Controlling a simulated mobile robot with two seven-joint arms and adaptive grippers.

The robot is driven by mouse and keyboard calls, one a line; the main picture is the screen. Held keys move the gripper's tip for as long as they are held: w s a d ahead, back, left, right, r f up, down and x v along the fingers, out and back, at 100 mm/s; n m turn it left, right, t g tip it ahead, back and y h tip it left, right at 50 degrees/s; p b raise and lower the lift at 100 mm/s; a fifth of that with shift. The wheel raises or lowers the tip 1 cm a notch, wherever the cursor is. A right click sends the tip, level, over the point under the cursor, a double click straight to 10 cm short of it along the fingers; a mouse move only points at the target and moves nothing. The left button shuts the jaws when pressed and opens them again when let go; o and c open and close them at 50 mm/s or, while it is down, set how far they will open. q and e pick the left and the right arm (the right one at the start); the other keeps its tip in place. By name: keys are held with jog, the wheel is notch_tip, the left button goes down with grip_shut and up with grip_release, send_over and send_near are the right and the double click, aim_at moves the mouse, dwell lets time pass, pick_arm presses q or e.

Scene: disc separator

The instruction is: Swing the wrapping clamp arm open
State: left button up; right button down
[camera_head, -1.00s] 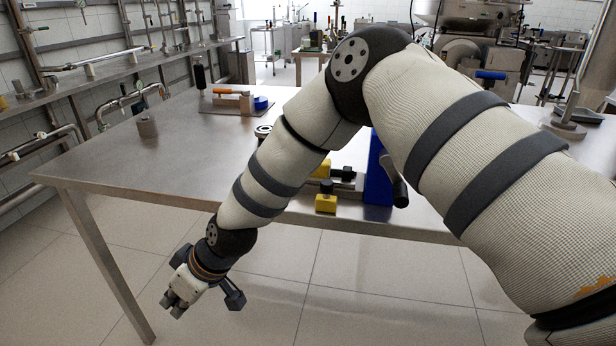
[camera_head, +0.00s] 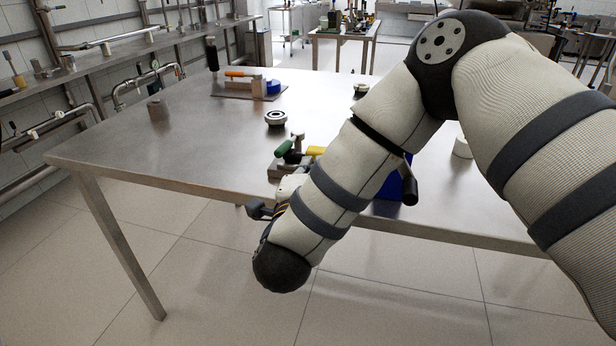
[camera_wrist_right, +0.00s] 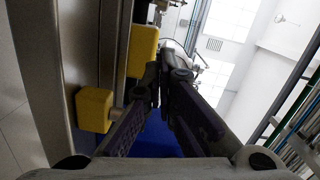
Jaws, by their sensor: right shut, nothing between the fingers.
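A clamp fixture sits at the table's near edge, mostly behind my right forearm. In the head view a green handle (camera_head: 284,147), a yellow part (camera_head: 316,150) and part of a blue body (camera_head: 390,188) with a black handle (camera_head: 409,190) show. I cannot tell which part is the clamp arm or whether it is open. My right gripper is beside the fixture, largely hidden by my arm in the head view. In the right wrist view its fingers (camera_wrist_right: 165,72) are shut and empty, close to two yellow blocks (camera_wrist_right: 95,110) (camera_wrist_right: 143,50), above something blue (camera_wrist_right: 155,143). Contact is unclear.
The steel table (camera_head: 190,150) has free room at left. A wall shelf with pipes lines the left.

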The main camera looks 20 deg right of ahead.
aim_at(306, 153)
jog(key=x, duration=0.4)
jog(key=shift+f, duration=0.15)
jog(key=shift+w+a+f+b, duration=0.2)
jog(key=shift+w+a, duration=0.2)
jog(key=shift+a, duration=0.15)
jog(key=shift+w+a+f+b, duration=0.1)
jog(key=shift+w+a+b, duration=0.1)
jog(key=shift+w+a, duration=0.25)
pick_arm(q)
jog(key=shift+s+f+g, duration=0.3)
jog(key=shift+s+f, duration=0.35)
pick_arm(e)
jog(key=shift+w+a+r, duration=0.1)
jog(key=shift+w+a, duration=0.15)
jog(key=shift+a, duration=0.3)
